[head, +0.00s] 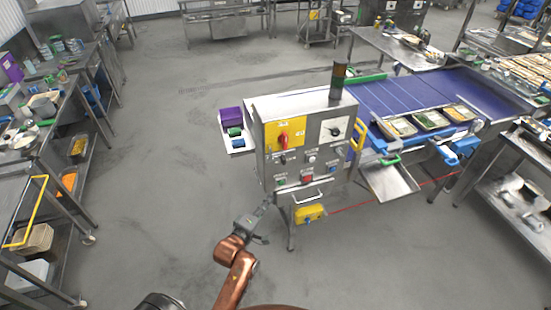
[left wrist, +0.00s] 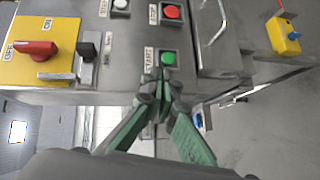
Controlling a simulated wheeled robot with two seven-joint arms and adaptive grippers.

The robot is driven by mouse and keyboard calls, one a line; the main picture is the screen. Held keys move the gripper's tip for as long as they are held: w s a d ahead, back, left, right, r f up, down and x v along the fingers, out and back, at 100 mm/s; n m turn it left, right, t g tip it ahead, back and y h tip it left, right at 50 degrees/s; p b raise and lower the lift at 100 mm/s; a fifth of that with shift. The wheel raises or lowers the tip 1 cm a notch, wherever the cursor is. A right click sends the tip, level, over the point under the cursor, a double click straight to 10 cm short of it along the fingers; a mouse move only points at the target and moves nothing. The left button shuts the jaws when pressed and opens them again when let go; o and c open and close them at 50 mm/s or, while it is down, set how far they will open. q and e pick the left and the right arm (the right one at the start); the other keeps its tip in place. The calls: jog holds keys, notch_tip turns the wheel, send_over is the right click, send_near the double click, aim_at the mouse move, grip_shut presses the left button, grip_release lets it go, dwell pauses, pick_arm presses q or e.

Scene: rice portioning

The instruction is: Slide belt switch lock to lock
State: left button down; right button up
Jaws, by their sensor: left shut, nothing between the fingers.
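The control panel (head: 310,150) has a yellow plate with a red rotary switch (head: 284,139), which also shows in the left wrist view (left wrist: 36,49). Beside it is a small black knob (left wrist: 88,44) on a metal slide plate (left wrist: 84,72), apparently the belt switch lock; in the head view the black knob (head: 283,159) is below the red switch. My left gripper (head: 267,204) is at the panel's lower left. In the left wrist view its green-padded fingers (left wrist: 161,78) are shut and empty, overlapping the green button's lower edge. Contact cannot be told. My right gripper is out of view.
A green button (left wrist: 168,59), a red button (left wrist: 171,12) and a metal handle (left wrist: 214,35) are close to the fingers. A yellow box (head: 310,214) hangs below the panel. The floor to the left is clear.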

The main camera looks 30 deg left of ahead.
pick_arm(q)
jog(key=n+t, duration=0.2)
send_near(281, 159)
jog(key=s, duration=0.4)
jog(key=shift+d+p, duration=0.15)
jog(key=shift+p, duration=0.25)
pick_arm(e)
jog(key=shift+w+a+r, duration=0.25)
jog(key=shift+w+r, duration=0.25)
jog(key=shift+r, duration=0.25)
pick_arm(q)
jog(key=w+p, duration=0.1)
jog(key=w, duration=0.5)
jog(key=w+p, duration=0.1)
jog(key=w, duration=0.2)
jog(key=shift+a+p, duration=0.35)
jog(key=shift+a, duration=0.05)
jog(key=shift+w, duration=0.45)
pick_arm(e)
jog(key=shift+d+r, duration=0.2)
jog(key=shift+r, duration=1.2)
